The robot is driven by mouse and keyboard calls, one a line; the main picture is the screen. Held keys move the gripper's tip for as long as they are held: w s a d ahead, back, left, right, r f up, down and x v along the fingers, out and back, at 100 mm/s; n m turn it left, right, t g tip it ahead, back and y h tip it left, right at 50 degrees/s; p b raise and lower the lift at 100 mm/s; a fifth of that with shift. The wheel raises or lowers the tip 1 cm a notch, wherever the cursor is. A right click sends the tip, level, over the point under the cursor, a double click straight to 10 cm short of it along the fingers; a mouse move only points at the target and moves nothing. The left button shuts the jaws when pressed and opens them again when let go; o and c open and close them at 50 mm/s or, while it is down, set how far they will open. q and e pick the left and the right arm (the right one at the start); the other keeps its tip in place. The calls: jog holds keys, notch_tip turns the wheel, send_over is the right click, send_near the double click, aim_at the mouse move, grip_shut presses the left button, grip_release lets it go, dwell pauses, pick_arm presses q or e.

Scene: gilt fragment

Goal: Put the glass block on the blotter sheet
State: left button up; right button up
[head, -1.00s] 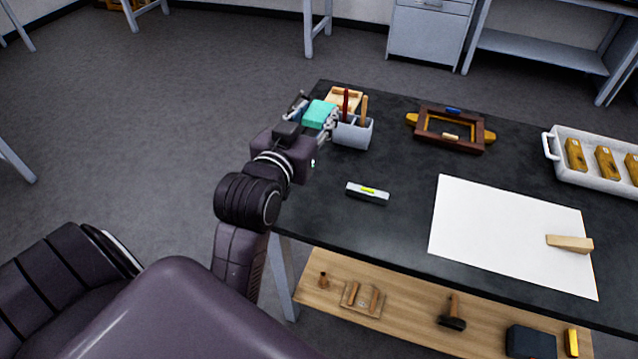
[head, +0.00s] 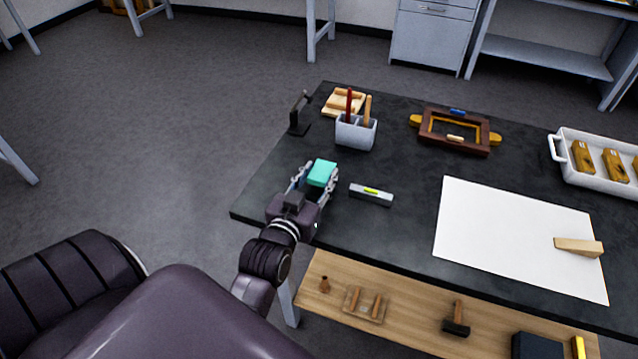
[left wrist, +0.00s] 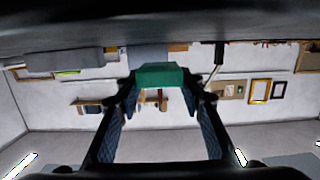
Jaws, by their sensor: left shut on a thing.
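The glass block is a teal block (head: 322,173) held between the fingertips of my left gripper (head: 314,178), over the left end of the dark table. It also shows in the left wrist view (left wrist: 160,76), between the two fingers. My left gripper is shut on it. The blotter sheet (head: 500,225) is a large white sheet lying flat on the right part of the table, well to the right of my left gripper. A wooden wedge-like block (head: 578,246) rests on its right edge. My right gripper is not in view.
A small level (head: 371,195) lies between my left gripper and the sheet. A grey holder with two sticks (head: 355,134), a dark stand (head: 299,117), a wooden frame (head: 453,132) and a white tray (head: 556,150) stand farther back. The table between level and sheet is clear.

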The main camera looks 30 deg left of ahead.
pick_arm(q)
jog(key=shift+f+p, duration=0.4)
jog(key=shift+f, duration=0.9)
jog(key=o, duration=1.3)
jog(key=shift+f, duration=0.1)
jog(key=shift+c, duration=0.2)
jog(key=shift+f, duration=0.1)
